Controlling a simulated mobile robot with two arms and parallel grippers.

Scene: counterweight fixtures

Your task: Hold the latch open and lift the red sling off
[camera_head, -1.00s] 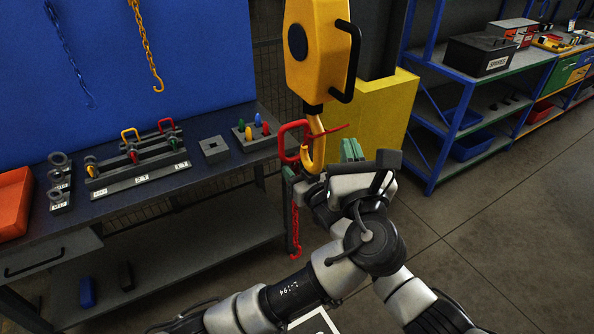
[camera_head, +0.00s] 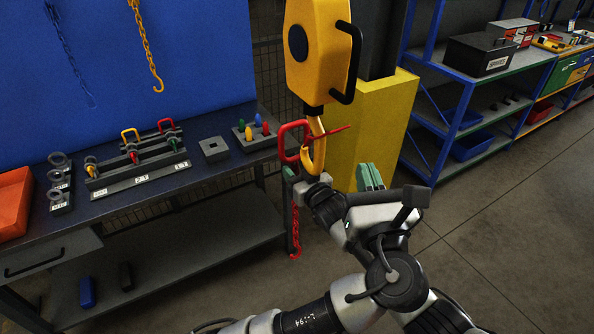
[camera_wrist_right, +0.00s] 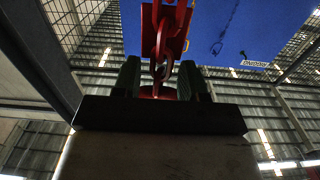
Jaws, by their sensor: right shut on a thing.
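The yellow hook (camera_head: 319,156) hangs under the yellow hoist block (camera_head: 316,50). A thin red latch lever (camera_head: 336,132) sticks out to the right of the hook. The red sling's loop (camera_head: 281,136) is at the hook's left side; whether it still passes around the hook is unclear. Its red chain (camera_head: 295,230) hangs below. My right gripper (camera_head: 289,173) is shut on the sling just below the loop; the right wrist view shows a red link (camera_wrist_right: 158,60) between its fingers (camera_wrist_right: 157,80). My left gripper (camera_head: 370,177) is apart from the latch, below and right; its finger gap is unclear.
The workbench (camera_head: 210,185) at left carries a rack of small fixtures (camera_head: 140,172), a square block (camera_head: 213,148) and coloured pegs (camera_head: 257,128). A yellow column base (camera_head: 375,125) stands behind the hook. Blue shelving (camera_head: 440,120) is at right, with open floor before it.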

